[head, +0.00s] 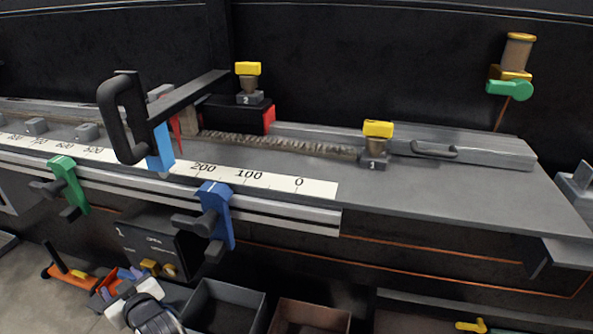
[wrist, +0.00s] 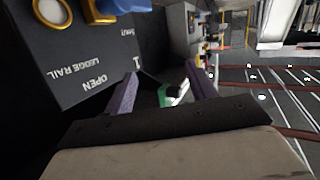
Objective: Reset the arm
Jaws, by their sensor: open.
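My gripper (wrist: 163,70) shows in the wrist view with its two purple fingers spread apart and nothing held between them. A dark box (wrist: 85,60) with the words OPEN and LEDGE RAIL and a 1 is at the upper left there, close to the left finger. A small green thing (wrist: 165,96) shows beyond the gap between the fingers. In the head view the same dark box (head: 150,245) hangs under the front of the bench. A grey and white part of my arm shows low at the left, below the box.
The grey bench (head: 440,195) carries a numbered scale strip (head: 318,187), a black handle (head: 122,118) and yellow knobs (head: 378,129). A green clamp (head: 68,185) and a blue clamp (head: 217,215) stick out from its front rail. Open bins (head: 222,310) stand below.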

